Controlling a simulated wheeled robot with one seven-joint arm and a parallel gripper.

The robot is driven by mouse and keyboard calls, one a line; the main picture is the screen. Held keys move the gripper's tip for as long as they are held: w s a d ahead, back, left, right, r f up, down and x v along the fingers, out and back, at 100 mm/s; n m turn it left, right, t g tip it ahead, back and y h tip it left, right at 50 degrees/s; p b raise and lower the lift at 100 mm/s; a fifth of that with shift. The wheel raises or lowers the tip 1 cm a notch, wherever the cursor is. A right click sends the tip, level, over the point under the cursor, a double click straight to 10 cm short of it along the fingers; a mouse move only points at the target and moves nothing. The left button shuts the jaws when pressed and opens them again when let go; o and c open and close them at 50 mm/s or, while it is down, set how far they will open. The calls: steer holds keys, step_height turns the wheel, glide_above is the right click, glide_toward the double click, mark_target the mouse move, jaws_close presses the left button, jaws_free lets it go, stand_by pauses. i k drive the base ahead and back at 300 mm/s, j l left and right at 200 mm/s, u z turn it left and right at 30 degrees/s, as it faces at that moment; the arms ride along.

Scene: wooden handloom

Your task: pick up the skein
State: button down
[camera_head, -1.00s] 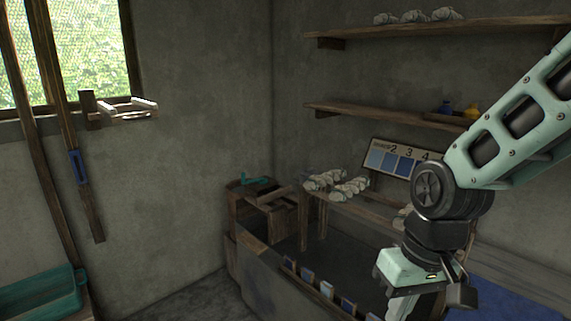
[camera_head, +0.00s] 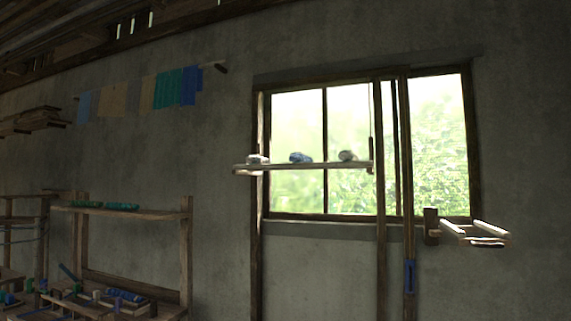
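I cannot tell which one is the task's skein. Green bundles (camera_head: 87,204) lie on a wooden rack (camera_head: 150,212) at the left. My gripper is not in view.
Coloured cloths or yarns (camera_head: 178,88) hang on the left wall. A bench with small blue and green items (camera_head: 125,296) stands at lower left. A wooden frame (camera_head: 475,233) juts from the right wall. Upright poles (camera_head: 407,200) stand before the window (camera_head: 440,130).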

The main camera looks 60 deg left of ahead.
mark_target(295, 158)
steer(key=j+u, duration=0.1)
steer(key=u, duration=1.7)
